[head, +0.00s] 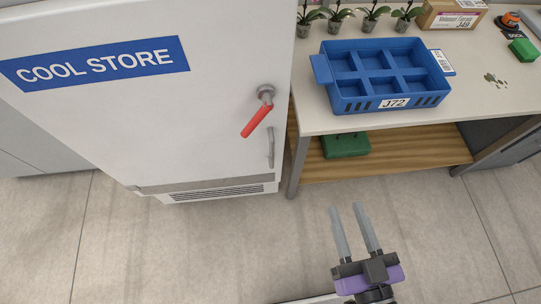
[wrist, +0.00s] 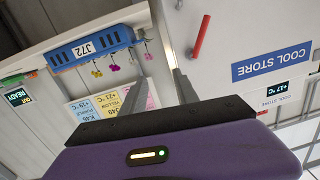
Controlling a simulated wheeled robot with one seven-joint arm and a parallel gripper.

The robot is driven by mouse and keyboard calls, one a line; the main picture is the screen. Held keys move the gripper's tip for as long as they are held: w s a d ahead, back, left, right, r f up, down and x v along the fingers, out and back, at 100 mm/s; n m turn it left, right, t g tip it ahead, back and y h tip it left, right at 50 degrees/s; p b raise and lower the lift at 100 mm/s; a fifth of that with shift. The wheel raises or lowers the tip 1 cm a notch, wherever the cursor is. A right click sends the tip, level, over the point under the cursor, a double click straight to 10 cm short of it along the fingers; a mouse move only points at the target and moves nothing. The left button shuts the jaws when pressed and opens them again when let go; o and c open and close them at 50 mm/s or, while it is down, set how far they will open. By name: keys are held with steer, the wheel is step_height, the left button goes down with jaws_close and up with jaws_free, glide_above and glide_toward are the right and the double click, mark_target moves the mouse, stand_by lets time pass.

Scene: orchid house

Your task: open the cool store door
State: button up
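The white cool store door (head: 200,110) fills the left of the head view and looks shut. It bears a blue COOL STORE sign (head: 100,64). A red lever handle (head: 256,121) hangs slanted down-left from a round grey mount near its right edge. A slim grey vertical bar (head: 271,148) sits below it. My gripper (head: 348,217) is open and empty over the floor, right of and below the handle, clear of it. In the wrist view the picture is turned over: the red handle (wrist: 200,38) and the COOL STORE sign (wrist: 272,62) show beyond my fingers (wrist: 155,88).
A bench (head: 320,118) stands right of the store, with a blue compartment crate (head: 388,102) marked J72, potted plants (head: 372,18) and a cardboard box (head: 452,15). A green box (head: 345,145) sits on its lower shelf. The floor (head: 190,245) before the door is clear.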

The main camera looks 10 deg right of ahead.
steer(key=n+t+y+b, duration=0.1)
steer(key=y+b, duration=0.1)
steer(key=b, duration=0.4)
glide_toward(273, 154)
step_height(273, 154, up, 5)
steer(key=w+d, duration=0.1)
steer(key=w, duration=0.1)
step_height(273, 154, down, 5)
steer(key=w+a+n, duration=0.1)
steer(key=a, duration=0.1)
steer(key=w, duration=0.7)
steer(key=shift+w+a+r, duration=0.15)
steer(key=shift+w+a, duration=0.2)
steer(key=shift+c, duration=0.5)
jaws_close()
